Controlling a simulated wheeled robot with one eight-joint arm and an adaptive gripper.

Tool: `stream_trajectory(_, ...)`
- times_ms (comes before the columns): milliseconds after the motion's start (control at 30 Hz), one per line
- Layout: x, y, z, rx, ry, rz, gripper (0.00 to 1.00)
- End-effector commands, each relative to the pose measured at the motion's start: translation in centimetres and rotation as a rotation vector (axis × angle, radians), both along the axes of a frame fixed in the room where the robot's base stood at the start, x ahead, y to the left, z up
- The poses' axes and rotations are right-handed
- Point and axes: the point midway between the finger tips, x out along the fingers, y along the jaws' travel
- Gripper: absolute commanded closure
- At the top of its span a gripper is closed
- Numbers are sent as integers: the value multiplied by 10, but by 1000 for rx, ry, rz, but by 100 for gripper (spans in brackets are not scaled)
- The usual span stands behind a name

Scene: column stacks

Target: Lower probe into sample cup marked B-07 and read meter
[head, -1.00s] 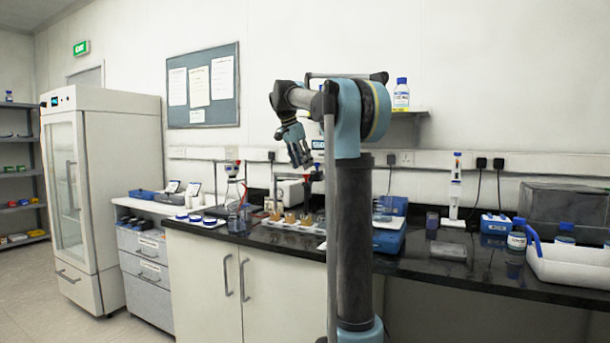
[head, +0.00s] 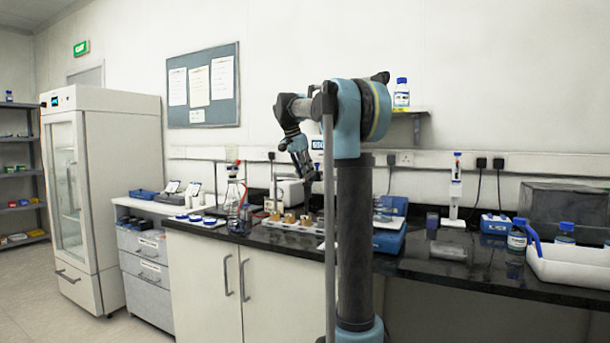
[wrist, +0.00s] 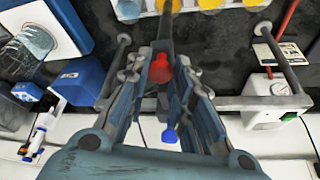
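My gripper (head: 309,172) is above the back of the dark bench, over a row of sample cups (head: 290,217) with yellow-brown contents in a pale tray. In the wrist view its fingers (wrist: 160,62) point up the picture, on either side of a red piece (wrist: 160,69). A dark rod (wrist: 166,25) runs on from there towards the cups; a blue tip (wrist: 170,135) shows nearer the palm. I cannot tell whether the fingers touch the red piece. Yellow cups (wrist: 209,3) show at the wrist view's top edge. No B-07 marking is readable.
A flask on a stand (head: 237,205) and white dishes with blue lids (head: 198,218) are left of the cups. A blue instrument (head: 390,238) is to the right. A gauge unit (wrist: 268,112) shows right in the wrist view. Dark bench (head: 460,268) is open at front right.

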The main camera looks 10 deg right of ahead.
Motion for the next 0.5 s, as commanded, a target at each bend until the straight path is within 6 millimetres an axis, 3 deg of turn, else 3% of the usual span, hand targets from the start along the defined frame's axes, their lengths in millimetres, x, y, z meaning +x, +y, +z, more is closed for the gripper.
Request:
stream_trajectory(167,0,0,8,0,0,0,100)
stream_trajectory(500,1,0,56,0,0,0,100)
